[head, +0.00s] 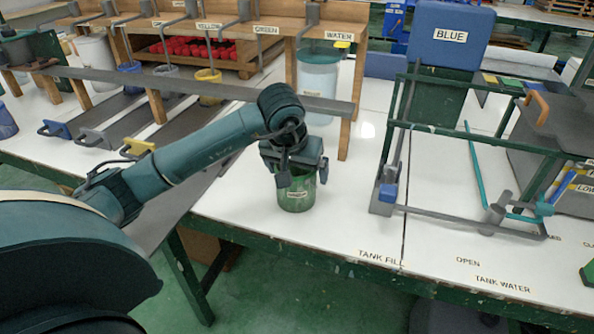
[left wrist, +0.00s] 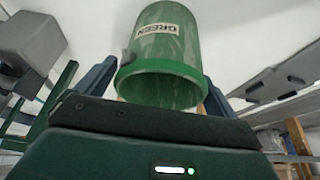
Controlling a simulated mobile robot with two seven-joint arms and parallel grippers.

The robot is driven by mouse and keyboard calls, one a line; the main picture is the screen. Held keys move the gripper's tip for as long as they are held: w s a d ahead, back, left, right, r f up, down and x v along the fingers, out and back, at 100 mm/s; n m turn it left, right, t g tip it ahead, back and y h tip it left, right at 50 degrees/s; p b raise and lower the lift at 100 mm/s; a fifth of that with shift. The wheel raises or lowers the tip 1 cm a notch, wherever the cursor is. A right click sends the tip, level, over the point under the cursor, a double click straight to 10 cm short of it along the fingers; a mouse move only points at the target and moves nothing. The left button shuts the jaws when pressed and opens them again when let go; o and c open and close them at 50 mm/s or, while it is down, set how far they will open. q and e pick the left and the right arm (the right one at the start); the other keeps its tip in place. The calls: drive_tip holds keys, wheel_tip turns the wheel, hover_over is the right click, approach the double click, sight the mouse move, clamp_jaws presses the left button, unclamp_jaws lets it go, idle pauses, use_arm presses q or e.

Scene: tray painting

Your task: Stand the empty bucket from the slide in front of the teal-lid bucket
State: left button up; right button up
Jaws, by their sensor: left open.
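A green bucket (head: 297,196) labelled GREEN stands upright on the white tabletop, in front of the pale bucket with a teal lid (head: 319,80) under the WATER sign. My left gripper (head: 296,168) is at its top, pointing down, with its fingers open on either side of the rim. In the left wrist view the green bucket (left wrist: 166,50) shows between the spread fingers (left wrist: 160,92); whether the fingers touch it I cannot tell. What is inside it is not clear. A long grey slide (head: 165,212) lies bare under my left arm. My right gripper is out of view.
Slides with blue, grey and yellow handles lie at left, with a blue bucket (head: 130,78), a grey one (head: 167,82) and a yellow one (head: 208,86). A wooden rack with a grey rail (head: 330,106) runs behind.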

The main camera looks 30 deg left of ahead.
use_arm(q)
drive_tip(key=p+v, duration=0.1)
drive_tip(key=v, duration=1)
drive_tip(key=shift+s, duration=0.1)
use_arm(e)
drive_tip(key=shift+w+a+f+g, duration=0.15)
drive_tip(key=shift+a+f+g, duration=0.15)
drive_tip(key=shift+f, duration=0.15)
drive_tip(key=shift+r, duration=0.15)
